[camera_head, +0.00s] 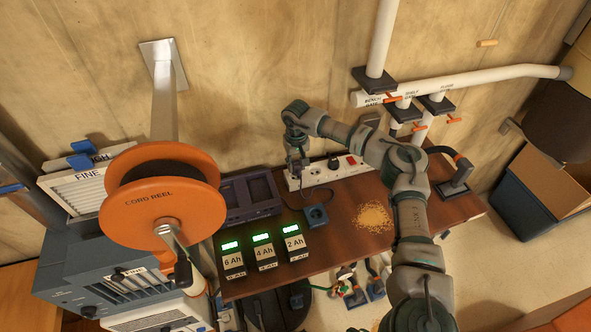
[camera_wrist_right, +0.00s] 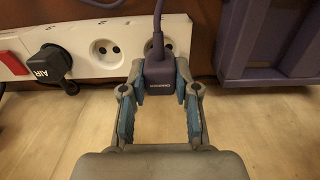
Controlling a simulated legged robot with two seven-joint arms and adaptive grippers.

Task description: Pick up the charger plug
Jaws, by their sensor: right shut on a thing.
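My right gripper (camera_head: 297,163) reaches down to the left end of the white power strip (camera_head: 322,173) at the back of the bench. In the right wrist view, its two blue-padded fingers (camera_wrist_right: 159,88) are shut on the charger plug (camera_wrist_right: 158,72), a dark purple block with a cord rising from its top. The plug is in front of the strip (camera_wrist_right: 92,62), beside a round socket. I cannot tell whether it is clear of the strip or still seated. A black plug marked AIR (camera_wrist_right: 50,62) sits further along the strip. My left gripper is not in view.
Three battery packs (camera_head: 264,252) with lit green displays stand at the bench's front left. A purple crate (camera_head: 248,194) stands left of the strip. A dark blue box (camera_head: 316,215) and a sawdust pile (camera_head: 373,216) lie on the bench. An orange cord reel (camera_head: 160,195) overhangs the left.

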